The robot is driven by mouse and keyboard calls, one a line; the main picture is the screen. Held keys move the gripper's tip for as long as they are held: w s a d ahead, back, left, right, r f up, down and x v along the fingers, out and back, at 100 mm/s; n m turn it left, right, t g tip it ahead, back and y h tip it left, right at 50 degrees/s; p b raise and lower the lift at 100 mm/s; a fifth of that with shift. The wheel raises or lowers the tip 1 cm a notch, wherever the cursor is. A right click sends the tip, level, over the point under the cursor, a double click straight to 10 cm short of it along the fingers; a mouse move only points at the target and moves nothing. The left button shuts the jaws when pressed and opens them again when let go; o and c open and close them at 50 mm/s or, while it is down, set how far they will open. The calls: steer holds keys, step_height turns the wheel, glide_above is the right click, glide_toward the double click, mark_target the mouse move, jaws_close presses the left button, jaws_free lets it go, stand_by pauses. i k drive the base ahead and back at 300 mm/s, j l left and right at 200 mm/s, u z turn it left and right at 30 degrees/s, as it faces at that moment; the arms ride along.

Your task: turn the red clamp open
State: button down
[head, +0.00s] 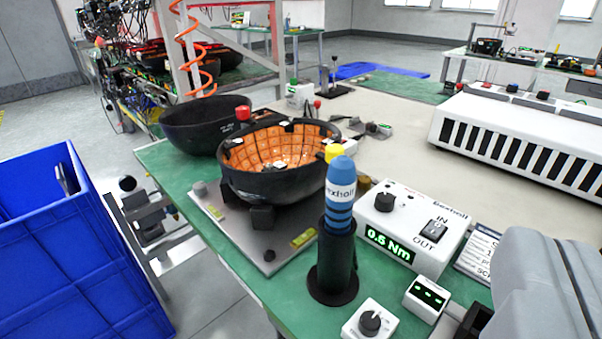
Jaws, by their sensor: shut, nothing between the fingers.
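A red-topped clamp (243,114) sits at the back left rim of a black bowl (262,182) lined with orange tiles. A yellow-topped clamp (333,153) sits at the bowl's right rim. The bowl stands on a grey plate (240,254) with bubble levels. My gripper (474,322) shows only in part at the lower right, its grey body in front of the bench. It is shut and empty, well apart from the red clamp, with the bowl and driver between them.
A blue screwdriver (341,182) stands in a black holder (333,270) right of the bowl. Beside it are a torque box (408,222) reading 0.6 Nm and a knob box (369,322). A second black bowl (190,128) is behind left; a blue crate (70,250) stands left.

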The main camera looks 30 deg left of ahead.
mark_target(243, 112)
steer(key=k+j+u, duration=0.1)
steer(key=k, duration=0.35)
steer(key=k+j+u, duration=0.1)
steer(key=k, duration=0.4)
steer(key=k+j+u, duration=0.1)
steer(key=k, duration=0.35)
steer(key=k+j+u, duration=0.1)
steer(key=k+j, duration=0.2)
steer(key=k, duration=0.15)
steer(key=i+j, duration=0.2)
steer(key=i, duration=0.3)
steer(key=i+j, duration=0.2)
steer(key=i, duration=0.3)
steer(key=i+j, duration=0.25)
steer(key=i, duration=0.25)
steer(key=i+j+u, duration=0.1)
steer(key=i, duration=0.4)
steer(key=i+j, duration=0.25)
steer(key=i, duration=0.25)
